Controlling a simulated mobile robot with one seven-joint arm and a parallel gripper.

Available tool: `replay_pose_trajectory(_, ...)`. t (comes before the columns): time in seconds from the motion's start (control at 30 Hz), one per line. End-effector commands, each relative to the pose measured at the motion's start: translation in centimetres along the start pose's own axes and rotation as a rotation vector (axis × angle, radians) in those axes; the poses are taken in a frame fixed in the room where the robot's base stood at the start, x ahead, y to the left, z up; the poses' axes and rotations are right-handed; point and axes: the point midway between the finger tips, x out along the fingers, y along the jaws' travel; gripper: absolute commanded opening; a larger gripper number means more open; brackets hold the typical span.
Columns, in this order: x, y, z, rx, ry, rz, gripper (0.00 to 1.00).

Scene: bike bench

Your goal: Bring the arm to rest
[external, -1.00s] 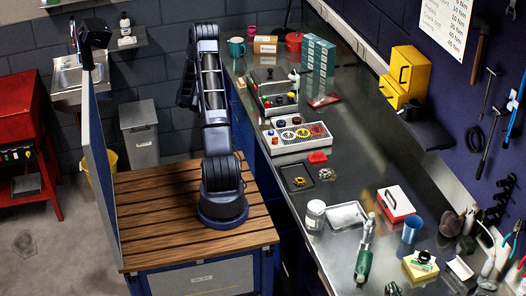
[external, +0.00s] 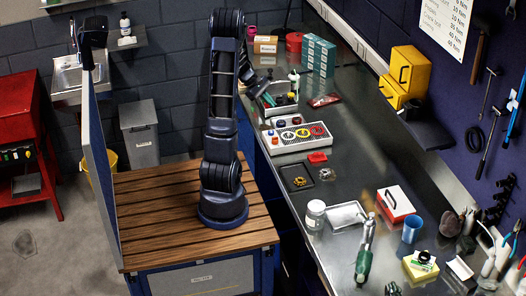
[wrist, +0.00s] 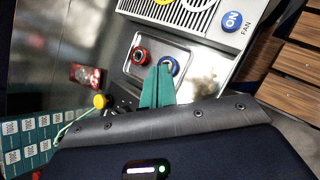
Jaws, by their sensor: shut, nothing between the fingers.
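My gripper (wrist: 165,70) shows in the wrist view as two teal fingers pressed together, with nothing between them. The fingers point at a grey metal tray (wrist: 133,68) that holds a red ring-shaped part (wrist: 139,55) and a blue one (wrist: 170,66). I cannot tell how far the fingertips are above it. In the external view my arm stands upright on the wooden-topped base, and its forearm hangs down on the right, by the far part of the bench. The fingers are not clear in that view.
The steel bench (external: 345,150) carries a white fan box (external: 285,140), teal cartons (external: 319,54), a red packet (external: 323,100) and a white jar (external: 315,213). A blue-grey panel (external: 100,150) stands left of my base. The wooden top (external: 155,215) is clear around my base.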

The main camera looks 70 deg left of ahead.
Motion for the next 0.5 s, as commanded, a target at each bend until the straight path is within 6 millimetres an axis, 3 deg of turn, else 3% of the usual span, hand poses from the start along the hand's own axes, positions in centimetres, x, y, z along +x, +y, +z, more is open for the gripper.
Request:
replay_pose_trajectory(0.03,0.4,0.0,2.6,0.074,0.006,-0.031,0.00)
replay_pose_trajectory(0.2,1.7,-1.0,9.6,0.310,0.028,-0.133,0.00)
replay_pose_trajectory(0.5,2.8,-5.0,20.2,0.732,0.069,-0.285,0.00)
